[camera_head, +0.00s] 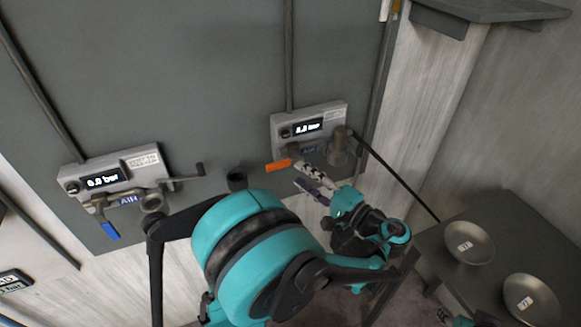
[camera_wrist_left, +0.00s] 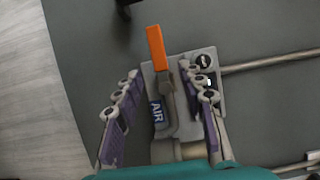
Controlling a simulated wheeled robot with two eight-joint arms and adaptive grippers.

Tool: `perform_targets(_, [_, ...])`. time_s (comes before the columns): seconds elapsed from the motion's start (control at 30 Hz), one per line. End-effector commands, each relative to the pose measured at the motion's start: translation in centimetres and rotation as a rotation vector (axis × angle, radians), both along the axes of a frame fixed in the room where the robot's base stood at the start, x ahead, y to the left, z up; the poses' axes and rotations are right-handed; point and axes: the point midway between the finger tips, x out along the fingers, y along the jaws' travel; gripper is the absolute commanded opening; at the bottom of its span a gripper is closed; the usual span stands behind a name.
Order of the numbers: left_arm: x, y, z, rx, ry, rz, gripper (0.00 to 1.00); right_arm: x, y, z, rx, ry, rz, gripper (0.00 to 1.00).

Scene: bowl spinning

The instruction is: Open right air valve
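The right air valve's unit (camera_head: 310,121) is on the dark wall panel, with a lit display that I cannot read surely. Its orange lever handle (camera_head: 278,165) points left in the head view. In the left wrist view the orange handle (camera_wrist_left: 156,48) points up, away from the wrist, above the AIR label (camera_wrist_left: 158,114). My left gripper (camera_head: 300,174) is open in front of this valve. In the left wrist view its fingers (camera_wrist_left: 159,72) stand apart on either side of the lever, with gaps. Of my right gripper, at most a small part shows at the head view's bottom edge.
A similar unit (camera_head: 120,168) with a blue handle (camera_head: 110,230) is at the left; its display seems to read 0.0 bar. A dark table (camera_head: 497,218) at the right bears two metal bowls (camera_head: 469,243) (camera_head: 530,299). A thin dark rod slants beside the right valve.

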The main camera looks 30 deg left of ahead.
Motion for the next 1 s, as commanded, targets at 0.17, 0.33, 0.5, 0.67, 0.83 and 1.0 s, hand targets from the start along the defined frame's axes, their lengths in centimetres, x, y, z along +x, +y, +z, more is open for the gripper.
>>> perform_targets(0.17, [-0.8, -3.1, 0.0, 0.000, 0.000, -0.004, 0.40, 0.0, 0.0, 0.0, 0.000, 0.000, 0.000, 0.40])
perform_targets(0.33, [-1.2, -4.4, 0.0, 0.000, 0.000, -0.001, 0.40, 0.0, 0.0, 0.0, 0.000, 0.000, 0.000, 0.40])
perform_targets(0.5, [-1.3, -4.5, 0.0, 0.000, 0.000, 0.001, 0.40, 0.0, 0.0, 0.0, 0.000, 0.000, 0.000, 0.40])
perform_targets(0.67, [-1.3, -4.5, 0.0, 0.000, 0.000, 0.001, 0.40, 0.0, 0.0, 0.0, 0.000, 0.000, 0.000, 0.40])
perform_targets(0.83, [-1.2, -4.5, 0.0, 0.000, 0.001, 0.000, 0.40, 0.0, 0.0, 0.0, 0.000, 0.000, 0.000, 0.40])
perform_targets(1.0, [-1.3, -3.0, -0.5, -0.071, 0.037, -0.015, 0.40, 0.0, 0.0, 0.0, 0.000, 0.000, 0.000, 0.40])
